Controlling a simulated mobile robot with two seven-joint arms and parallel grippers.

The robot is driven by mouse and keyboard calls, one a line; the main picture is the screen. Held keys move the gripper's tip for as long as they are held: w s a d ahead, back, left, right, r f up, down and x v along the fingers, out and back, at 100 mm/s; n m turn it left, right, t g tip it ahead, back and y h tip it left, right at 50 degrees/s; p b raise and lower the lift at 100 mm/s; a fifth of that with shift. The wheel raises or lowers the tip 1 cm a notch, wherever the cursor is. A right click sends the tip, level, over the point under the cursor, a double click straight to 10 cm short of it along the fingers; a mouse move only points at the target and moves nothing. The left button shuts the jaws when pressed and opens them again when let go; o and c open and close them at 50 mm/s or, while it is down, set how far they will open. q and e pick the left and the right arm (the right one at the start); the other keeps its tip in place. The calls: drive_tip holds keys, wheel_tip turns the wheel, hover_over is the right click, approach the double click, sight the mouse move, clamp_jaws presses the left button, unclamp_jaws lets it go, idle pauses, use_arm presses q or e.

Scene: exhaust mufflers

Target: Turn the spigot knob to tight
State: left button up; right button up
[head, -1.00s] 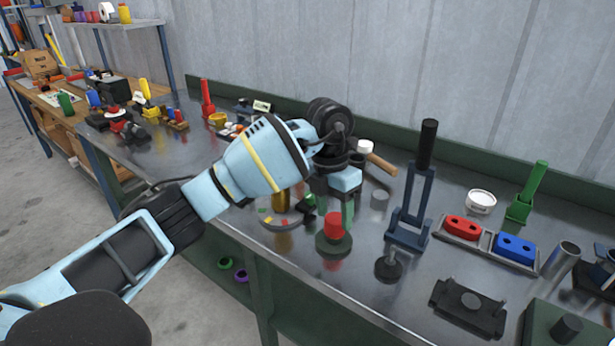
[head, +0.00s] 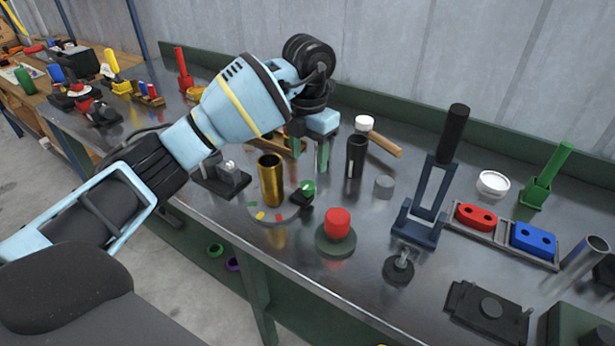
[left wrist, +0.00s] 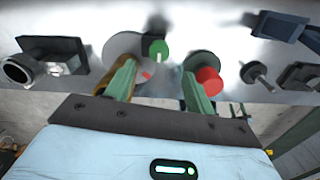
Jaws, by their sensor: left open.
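A green knob (head: 307,188) with a black pointed part sits at the right edge of a round grey plate (head: 284,213) with yellow, red and green marks. I cannot tell its setting. A brass cylinder (head: 270,182) stands on the plate. The green knob (left wrist: 158,50) shows in the left wrist view, between and beyond the fingertips. My left gripper (head: 309,153) is open and empty, with its green-tipped fingers pointing down above and behind the knob. It also shows in the left wrist view (left wrist: 158,80), apart from the knob. My right gripper is not in view.
A red-capped round base (head: 337,224) stands just right of the plate. A dark blue stand with a black handle (head: 430,190) is farther right. A black fixture (head: 220,178) is left.

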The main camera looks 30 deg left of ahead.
sight(308, 185)
use_arm(q)
wheel_tip(308, 185, down, 7)
drive_tip(key=shift+f, duration=0.2)
idle(0.4)
drive_tip(key=c, duration=1)
